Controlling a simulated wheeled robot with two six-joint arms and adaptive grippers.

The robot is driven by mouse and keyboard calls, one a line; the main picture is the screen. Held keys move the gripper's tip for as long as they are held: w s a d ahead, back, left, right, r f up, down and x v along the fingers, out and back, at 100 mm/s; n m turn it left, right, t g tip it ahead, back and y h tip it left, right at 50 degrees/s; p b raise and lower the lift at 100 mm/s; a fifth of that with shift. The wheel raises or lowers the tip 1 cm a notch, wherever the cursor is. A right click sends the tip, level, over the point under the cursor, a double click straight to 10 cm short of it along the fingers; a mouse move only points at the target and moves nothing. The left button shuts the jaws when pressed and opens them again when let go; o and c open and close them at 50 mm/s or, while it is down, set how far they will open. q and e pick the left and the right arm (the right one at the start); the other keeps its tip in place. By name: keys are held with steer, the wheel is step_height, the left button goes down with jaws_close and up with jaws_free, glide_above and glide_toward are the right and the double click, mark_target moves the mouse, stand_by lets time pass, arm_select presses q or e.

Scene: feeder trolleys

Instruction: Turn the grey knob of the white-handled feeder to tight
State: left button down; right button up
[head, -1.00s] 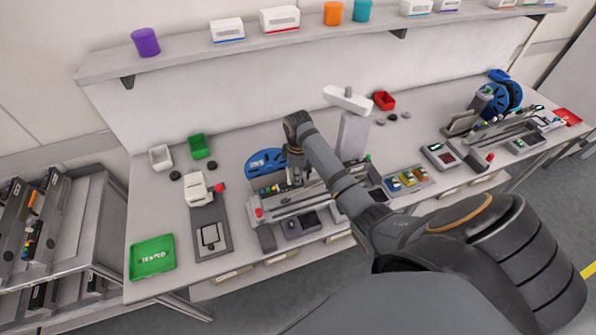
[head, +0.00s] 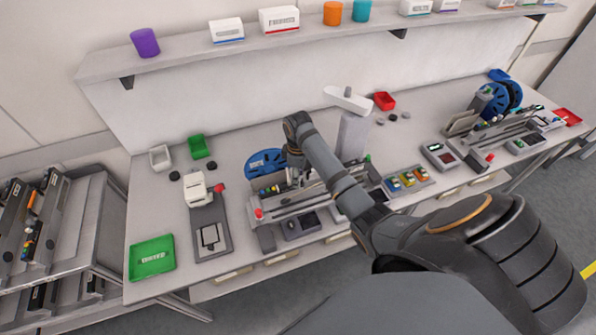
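A feeder (head: 285,207) lies on the bench at the middle, with a blue reel (head: 265,162) behind its left part and a red end piece (head: 259,213). My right arm comes in from the lower right and reaches over this feeder. My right gripper (head: 296,175) points down at the feeder's upper side; its fingers are small and dark, so I cannot tell whether they are open or touching anything. The grey knob and a white handle on this feeder cannot be made out; the arm covers part of it. My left gripper is not in view.
A grey post with a white top (head: 348,99) stands behind my forearm. A second feeder with a blue reel (head: 508,97) lies at the right. A green tray (head: 152,257) sits at the bench's left front. A trolley (head: 75,225) with feeders stands left.

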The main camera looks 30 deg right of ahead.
step_height(320, 180, up, 8)
steer(key=shift+f, duration=0.2)
steer(key=shift+f, duration=0.1)
stand_by(0.5)
